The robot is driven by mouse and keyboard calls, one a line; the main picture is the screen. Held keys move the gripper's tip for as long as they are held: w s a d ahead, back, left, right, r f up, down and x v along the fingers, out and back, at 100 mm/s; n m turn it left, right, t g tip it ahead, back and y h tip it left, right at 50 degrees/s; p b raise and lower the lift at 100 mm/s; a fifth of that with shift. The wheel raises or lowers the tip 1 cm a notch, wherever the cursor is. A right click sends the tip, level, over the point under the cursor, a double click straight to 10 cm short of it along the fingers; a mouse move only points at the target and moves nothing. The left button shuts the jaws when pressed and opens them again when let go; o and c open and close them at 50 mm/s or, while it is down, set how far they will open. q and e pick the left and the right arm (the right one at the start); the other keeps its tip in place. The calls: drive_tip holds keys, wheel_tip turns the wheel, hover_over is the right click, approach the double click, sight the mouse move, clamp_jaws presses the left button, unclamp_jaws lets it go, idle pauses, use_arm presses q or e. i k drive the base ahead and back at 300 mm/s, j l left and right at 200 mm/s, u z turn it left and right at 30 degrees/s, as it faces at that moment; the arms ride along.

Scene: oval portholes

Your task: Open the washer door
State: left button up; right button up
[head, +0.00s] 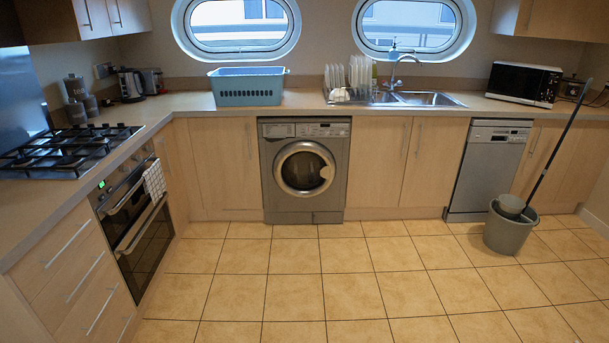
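The washer (276,204) is a grey front-loader set under the counter, in the middle of the head view. Its round door (283,170) has a silver rim and dark glass, and it looks closed. A light handle patch shows on the door's right side. Neither of my grippers shows in this view, and the washer front is unobstructed.
Tiled floor (300,290) in front of the washer is clear. A grey mop bucket (507,235) stands at the right by the dishwasher (487,170). The oven (140,225) with a towel is at the left. A blue basket (247,92) sits on the counter above.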

sight(329, 171)
drive_tip(key=i+j+u, duration=0.1)
drive_tip(key=i+u, duration=0.4)
drive_tip(key=i, duration=0.75)
